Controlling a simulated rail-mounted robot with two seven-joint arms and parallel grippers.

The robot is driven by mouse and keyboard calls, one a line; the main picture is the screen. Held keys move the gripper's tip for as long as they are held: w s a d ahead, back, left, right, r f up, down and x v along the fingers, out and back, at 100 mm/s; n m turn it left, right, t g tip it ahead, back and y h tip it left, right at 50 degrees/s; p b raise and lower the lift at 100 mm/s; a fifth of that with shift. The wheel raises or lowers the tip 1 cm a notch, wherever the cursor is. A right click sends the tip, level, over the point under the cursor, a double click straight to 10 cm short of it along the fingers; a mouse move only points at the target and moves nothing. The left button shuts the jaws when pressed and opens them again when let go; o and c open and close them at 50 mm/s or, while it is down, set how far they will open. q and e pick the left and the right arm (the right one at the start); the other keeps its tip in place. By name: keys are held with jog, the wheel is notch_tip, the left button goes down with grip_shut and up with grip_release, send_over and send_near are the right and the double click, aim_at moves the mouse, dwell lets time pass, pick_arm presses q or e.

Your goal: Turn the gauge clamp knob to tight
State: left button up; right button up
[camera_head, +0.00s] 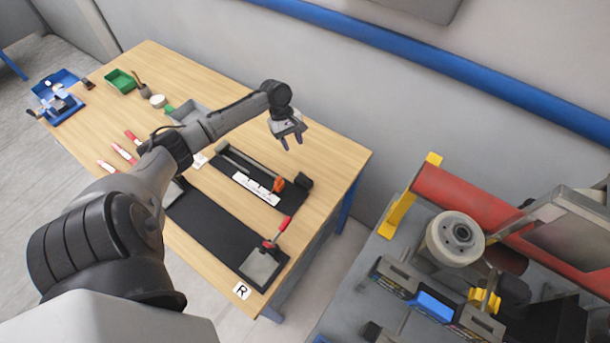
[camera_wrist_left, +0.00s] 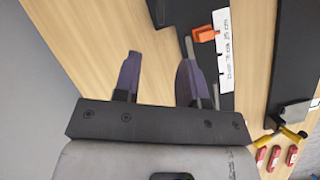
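The gauge is a black base (camera_head: 292,211) with a grey rail, a white scale strip (camera_head: 256,189) and a dark end block (camera_head: 304,181), on the wooden table near its right end. An orange knob (camera_head: 279,184), which looks like the clamp knob, sits near the end block; it also shows as an orange piece in the left wrist view (camera_wrist_left: 206,34). Whether it is tight cannot be seen. My left gripper (camera_head: 291,142) hangs above and behind the gauge, open and empty, apart from the knob. Its two purple-grey fingers (camera_wrist_left: 160,62) stand apart in the wrist view. My right gripper is not in view.
In front of the gauge lies a long black mat (camera_head: 215,228) with a red-handled clamp (camera_head: 277,233) and grey plate. Red-handled tools, a green bin (camera_head: 120,82) and a blue tray (camera_head: 62,108) lie farther left. A grey bench (camera_head: 345,300) with machinery stands right, across a gap.

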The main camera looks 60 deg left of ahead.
aim_at(303, 175)
pick_arm(q)
jog(key=d+f+n, duration=0.1)
jog(key=f, duration=0.3)
jog(key=d+f, duration=0.2)
jog(key=f, duration=0.2)
jog(key=w+d+f+n, duration=0.1)
jog(key=d+f, duration=0.1)
jog(key=f, duration=0.3)
jog(key=shift+d+n, duration=0.15)
jog(key=shift+n, duration=0.15)
jog(key=shift+s, duration=0.1)
grip_shut()
